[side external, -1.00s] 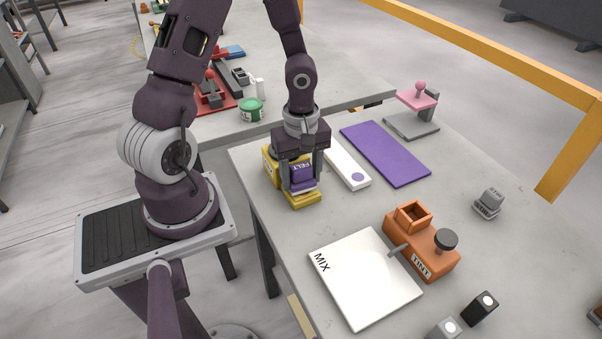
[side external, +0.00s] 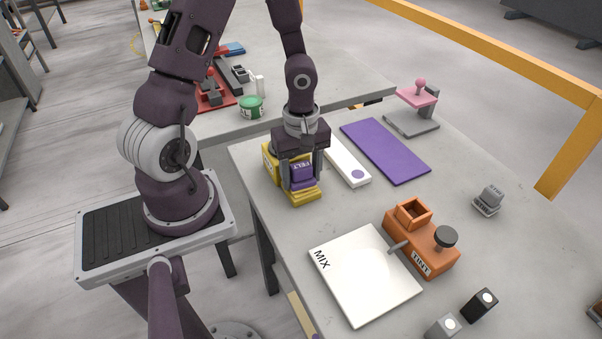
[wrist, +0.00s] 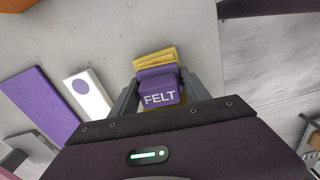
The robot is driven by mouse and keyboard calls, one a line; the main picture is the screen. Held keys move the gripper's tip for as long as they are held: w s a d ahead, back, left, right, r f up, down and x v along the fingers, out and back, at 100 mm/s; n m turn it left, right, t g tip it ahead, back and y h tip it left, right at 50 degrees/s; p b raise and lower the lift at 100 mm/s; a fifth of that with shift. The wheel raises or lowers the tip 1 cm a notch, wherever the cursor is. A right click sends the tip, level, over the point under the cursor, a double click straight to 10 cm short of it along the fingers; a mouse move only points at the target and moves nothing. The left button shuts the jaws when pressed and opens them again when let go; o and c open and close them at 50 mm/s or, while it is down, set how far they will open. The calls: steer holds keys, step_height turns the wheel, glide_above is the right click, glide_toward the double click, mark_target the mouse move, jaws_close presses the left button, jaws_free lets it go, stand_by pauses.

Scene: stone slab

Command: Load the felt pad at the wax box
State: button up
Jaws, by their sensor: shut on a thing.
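The felt pad is a purple block marked FELT (side external: 302,174), held between the fingers of my gripper (side external: 301,183). It also shows in the wrist view (wrist: 158,90), with my gripper's fingers (wrist: 158,98) shut on its two sides. The wax box (side external: 269,164) is yellow and stands at the near left edge of the slab, partly hidden behind my gripper. Its low yellow front part (side external: 305,196) lies under the felt pad, and yellow edges (wrist: 155,60) show beyond the pad in the wrist view. I cannot tell whether the pad touches the yellow part.
A white bar with a purple dot (side external: 347,163) and a purple mat (side external: 385,151) lie to the right. A white MIX plate (side external: 365,276) and an orange TINT box (side external: 428,250) stand nearer the camera. A pink-topped stamp (side external: 417,98) is at the back. The slab between is clear.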

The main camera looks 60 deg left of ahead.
mark_target(301, 165)
stand_by(0.3)
steer(key=shift+r, duration=3.5)
